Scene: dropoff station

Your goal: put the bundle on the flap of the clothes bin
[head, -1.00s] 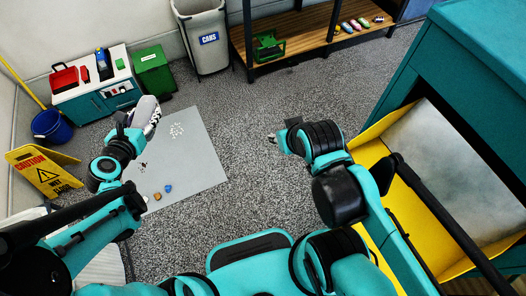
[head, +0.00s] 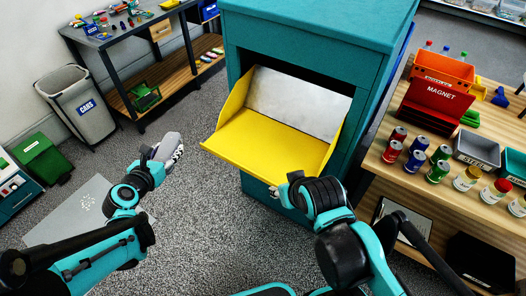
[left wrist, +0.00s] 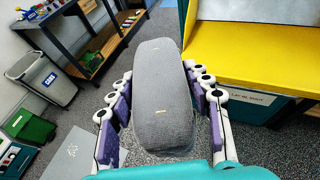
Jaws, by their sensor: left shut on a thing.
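The bundle (head: 170,143), a grey rounded roll of cloth, is in my left gripper (head: 163,158). In the left wrist view the bundle (left wrist: 160,92) lies lengthwise between the two rows of fingers, which press on its sides. The clothes bin (head: 308,28) is a tall teal cabinet at the centre of the head view. Its yellow flap (head: 262,143) is open like a tray, with a grey metal plate behind it. The bundle is left of the flap and apart from it. My right gripper (head: 282,191) is before the bin below the flap; its fingers are too small to judge.
A wooden table (head: 386,175) with cans, jars and a red magnet box (head: 432,100) stands right of the bin. A grey cans bin (head: 80,108), a green bin (head: 42,160) and a workbench (head: 135,85) stand at the left. Grey carpet is free between them.

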